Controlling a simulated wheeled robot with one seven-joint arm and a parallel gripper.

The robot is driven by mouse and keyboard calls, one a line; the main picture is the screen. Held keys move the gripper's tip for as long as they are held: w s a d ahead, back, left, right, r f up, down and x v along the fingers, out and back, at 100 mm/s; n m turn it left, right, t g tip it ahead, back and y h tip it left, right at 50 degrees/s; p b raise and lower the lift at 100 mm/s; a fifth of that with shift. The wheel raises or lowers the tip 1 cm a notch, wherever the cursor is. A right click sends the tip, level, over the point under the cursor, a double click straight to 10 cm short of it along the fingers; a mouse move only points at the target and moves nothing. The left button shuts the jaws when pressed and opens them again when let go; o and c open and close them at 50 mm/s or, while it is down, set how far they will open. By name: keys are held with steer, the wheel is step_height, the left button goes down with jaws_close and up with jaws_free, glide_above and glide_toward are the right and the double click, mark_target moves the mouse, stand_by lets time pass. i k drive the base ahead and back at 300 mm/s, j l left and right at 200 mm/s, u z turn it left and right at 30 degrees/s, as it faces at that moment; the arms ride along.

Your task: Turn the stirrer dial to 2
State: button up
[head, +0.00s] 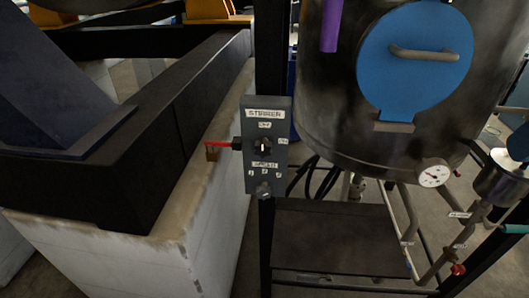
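The stirrer panel (281,192) is a narrow grey plate on a dark upright post, with a white label reading STIRRER at its top. An upper black knob (263,145) with a white pointer line, about upright, sits mid-panel with small labels above and to its right. Below it is a label that seems to read SPEED, then a row of small white marks too small to read surely. A lower grey knob (263,190) sits under these marks; its pointing direction cannot be made out. My gripper is not in view.
A red handle (219,144) sticks out left of the panel. A dark beam on a pale block (120,255) fills the left. A steel tank (345,110) with a blue hatch (415,60) stands right, above pipes and a gauge (433,173). Space before the panel looks clear.

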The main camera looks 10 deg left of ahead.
mark_target(263, 191)
steer(key=u, duration=0.85)
steer(key=k+l+u, duration=0.15)
steer(key=l+u, duration=0.3)
steer(key=k+l+u, duration=0.2)
steer(key=u, duration=0.25)
